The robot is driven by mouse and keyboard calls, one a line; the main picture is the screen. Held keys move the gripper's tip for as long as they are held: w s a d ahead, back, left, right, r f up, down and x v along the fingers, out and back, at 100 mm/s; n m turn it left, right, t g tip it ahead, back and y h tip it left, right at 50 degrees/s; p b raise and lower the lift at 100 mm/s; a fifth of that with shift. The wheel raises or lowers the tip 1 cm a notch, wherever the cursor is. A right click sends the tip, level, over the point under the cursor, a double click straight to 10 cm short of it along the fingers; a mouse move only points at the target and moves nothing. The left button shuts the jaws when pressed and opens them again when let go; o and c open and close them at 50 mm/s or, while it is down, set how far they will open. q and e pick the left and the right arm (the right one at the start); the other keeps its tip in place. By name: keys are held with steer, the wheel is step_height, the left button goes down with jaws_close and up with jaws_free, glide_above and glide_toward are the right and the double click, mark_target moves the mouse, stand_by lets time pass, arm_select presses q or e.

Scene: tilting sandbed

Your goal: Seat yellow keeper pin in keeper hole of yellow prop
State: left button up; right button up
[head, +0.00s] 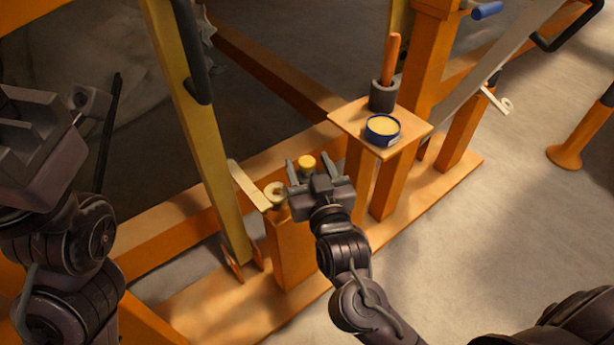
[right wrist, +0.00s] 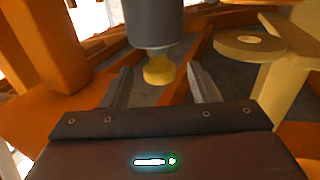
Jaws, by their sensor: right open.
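The yellow prop (head: 205,130) is a long post leaning in the middle of the head view. A pale round piece with a dark central hole (head: 277,191) sits near its lower part. It appears to be the keeper hole; a similar pale ring shows in the right wrist view (right wrist: 246,45). The yellow keeper pin's rounded head (head: 306,163) is between the open fingers of my right gripper (head: 309,167), apart from the ring. In the wrist view the yellow head (right wrist: 159,71) adjoins a grey cylinder (right wrist: 153,22). Contact with the fingers is unclear. My left gripper (head: 38,115) is at the left edge.
A small wooden shelf (head: 347,122) right of my right gripper carries a blue-rimmed tin (head: 382,130) and a grey holder (head: 383,96) with an orange handle (head: 391,58). Orange posts and beams (head: 293,250) crowd the work area. Open floor (head: 480,230) lies at the right.

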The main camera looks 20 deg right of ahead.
steer(key=shift+w, duration=0.85)
steer(key=c, duration=1)
steer(key=shift+r, duration=0.1)
steer(key=shift+c, duration=0.2)
